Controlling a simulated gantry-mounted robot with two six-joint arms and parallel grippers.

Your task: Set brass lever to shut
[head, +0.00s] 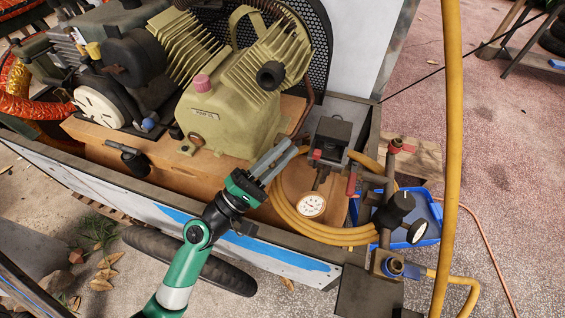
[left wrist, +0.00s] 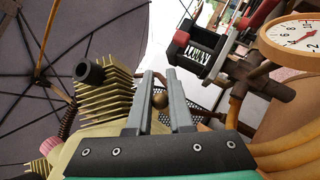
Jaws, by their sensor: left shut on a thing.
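My left gripper (head: 288,149) reaches in over the cart's edge from the lower left, its fingers between the olive compressor and the gauge. In the left wrist view a round brass knob (left wrist: 160,100) sits between the two grey fingers, which are shut on it. I take it for the end of the brass lever. The rest of the lever is hidden, and its setting cannot be read. In the head view the fingers cover the knob. My right gripper is not in view.
The olive compressor (head: 228,120) stands left of the fingers. A dark box (head: 333,132), a pressure gauge (head: 312,204) and a coiled yellow hose (head: 335,236) are to the right.

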